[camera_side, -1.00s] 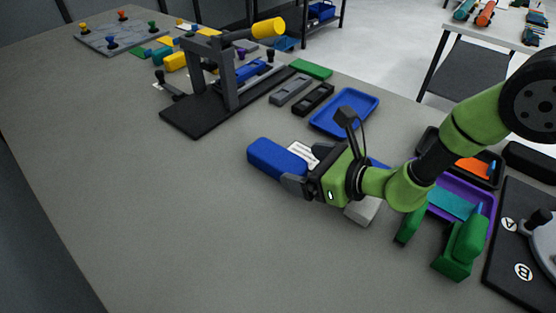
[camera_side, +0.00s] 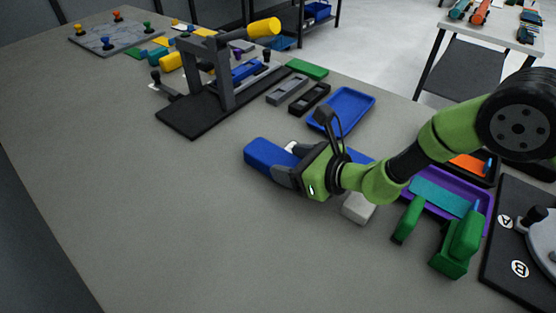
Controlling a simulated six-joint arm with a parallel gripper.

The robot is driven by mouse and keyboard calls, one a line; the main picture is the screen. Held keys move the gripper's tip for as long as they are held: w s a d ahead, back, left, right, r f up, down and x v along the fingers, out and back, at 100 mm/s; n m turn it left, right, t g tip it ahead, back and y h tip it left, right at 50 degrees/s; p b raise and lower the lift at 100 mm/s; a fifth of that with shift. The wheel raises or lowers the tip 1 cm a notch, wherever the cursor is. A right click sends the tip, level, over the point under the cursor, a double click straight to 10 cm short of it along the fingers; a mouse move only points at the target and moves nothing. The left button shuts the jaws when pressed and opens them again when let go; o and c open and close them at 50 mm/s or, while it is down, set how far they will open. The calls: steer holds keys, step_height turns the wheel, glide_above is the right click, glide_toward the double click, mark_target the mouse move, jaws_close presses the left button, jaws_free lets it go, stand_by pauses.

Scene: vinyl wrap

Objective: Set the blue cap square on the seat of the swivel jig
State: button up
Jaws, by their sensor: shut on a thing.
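The long blue block (camera_side: 268,154), which I take as the blue cap, lies low over the grey table in the middle. My gripper (camera_side: 290,162) is shut across it, and its fingers and body hide the block's middle; a blue part shows again beyond the gripper. Whether the block touches the table cannot be told. At the right edge, a black board with A and B marks (camera_side: 505,262) carries a grey round part with a black knob (camera_side: 536,216), which looks like the swivel jig. It is cut off by the frame, and its seat is not clearly visible.
A blue tray (camera_side: 345,108) lies behind my gripper. A light grey block (camera_side: 358,208), a green bracket (camera_side: 455,245) and a purple tray (camera_side: 440,185) are at the right. A grey frame with a yellow handle (camera_side: 263,28) stands at back left. The front left table is clear.

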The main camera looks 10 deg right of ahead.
step_height(320, 180, up, 10)
steer(key=w+d+r+m+t+h, duration=0.1)
steer(key=w+d+r+m, duration=0.1)
steer(key=d+r, duration=0.7)
steer(key=s+d+r+m+h, duration=0.1)
steer(key=s+d+r, duration=0.1)
steer(key=d, duration=0.5)
steer(key=s+d+r+m+t+h, duration=0.1)
steer(key=s+d+r+h, duration=0.1)
steer(key=s+d, duration=0.3)
steer(key=s+d+r+m+t+h, duration=0.1)
steer(key=s+d+r, duration=0.1)
steer(key=d, duration=0.7)
steer(key=shift+s+d+r+m, duration=0.15)
steer(key=shift+s+r+m, duration=0.2)
steer(key=shift+s, duration=0.45)
